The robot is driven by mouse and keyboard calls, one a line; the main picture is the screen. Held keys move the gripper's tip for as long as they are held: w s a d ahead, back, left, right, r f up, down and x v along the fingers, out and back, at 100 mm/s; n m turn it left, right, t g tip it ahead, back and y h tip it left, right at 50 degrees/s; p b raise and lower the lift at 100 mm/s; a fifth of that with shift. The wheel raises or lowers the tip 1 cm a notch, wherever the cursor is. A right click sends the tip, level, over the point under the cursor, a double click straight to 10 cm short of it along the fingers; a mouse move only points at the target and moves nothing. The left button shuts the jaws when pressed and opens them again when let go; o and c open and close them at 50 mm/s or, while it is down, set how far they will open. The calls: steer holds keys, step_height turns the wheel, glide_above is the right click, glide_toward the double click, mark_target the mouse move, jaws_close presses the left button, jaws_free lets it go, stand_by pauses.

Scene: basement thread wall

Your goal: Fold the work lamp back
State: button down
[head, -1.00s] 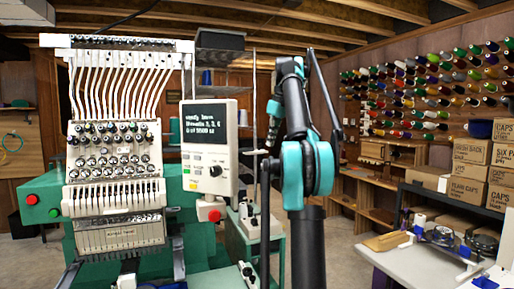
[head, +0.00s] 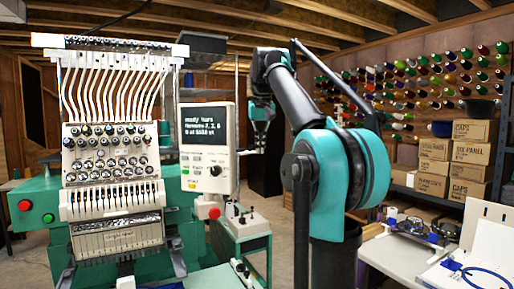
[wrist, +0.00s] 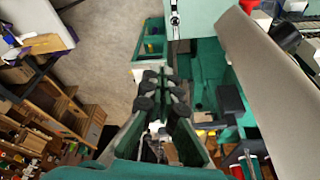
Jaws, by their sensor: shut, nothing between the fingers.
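I cannot clearly make out the work lamp in either view. The embroidery machine (head: 112,195) stands at the left in the head view, with its control panel (head: 208,180) on its right side. A short pale piece (head: 247,152) sticks out to the right of the panel; I cannot tell whether it belongs to the lamp. My gripper (head: 260,142) is just right of the panel, pointing down, at about the height of the panel's upper half. In the wrist view my gripper (wrist: 160,78) is shut and empty, above the green machine parts.
A thin upright rod (head: 236,115) stands right beside the panel. A green stand (head: 243,222) with small items is below my gripper. A white table (head: 392,258) and stacked boxes (head: 470,153) are at the right. A wall of thread cones is behind. Bare floor shows in the wrist view (wrist: 110,45).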

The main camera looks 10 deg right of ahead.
steer(key=s+a+m, duration=0.2)
steer(key=s+a, duration=0.1)
steer(key=s, duration=0.1)
step_height(320, 180, down, 21)
steer(key=s+n, duration=0.1)
steer(key=s+f+n+t+y, duration=0.1)
steer(key=s+f, duration=0.5)
steer(key=f, duration=0.6)
steer(key=s+f, duration=0.7)
steer(key=f, duration=0.5)
steer(key=w+a+r+m+t+y, duration=0.1)
steer(key=w+r+m+t+y, duration=0.4)
steer(key=w+r, duration=1.25)
steer(key=w+d+r+m+t+h, duration=0.1)
steer(key=w+d+r+m+t, duration=0.2)
steer(key=r, duration=0.6)
steer(key=w+d+r+m+t+h, duration=0.1)
steer(key=w+d+r+m+t, duration=0.15)
steer(key=d+r, duration=0.45)
steer(key=w+d+r+m+t+h, duration=0.1)
steer(key=w+d+r+m, duration=0.15)
steer(key=r, duration=0.85)
steer(key=w+a+f, duration=0.2)
steer(key=w+a, duration=0.3)
steer(key=w, duration=0.7)
steer(key=shift+a+m, duration=0.15)
steer(key=shift+m, duration=0.15)
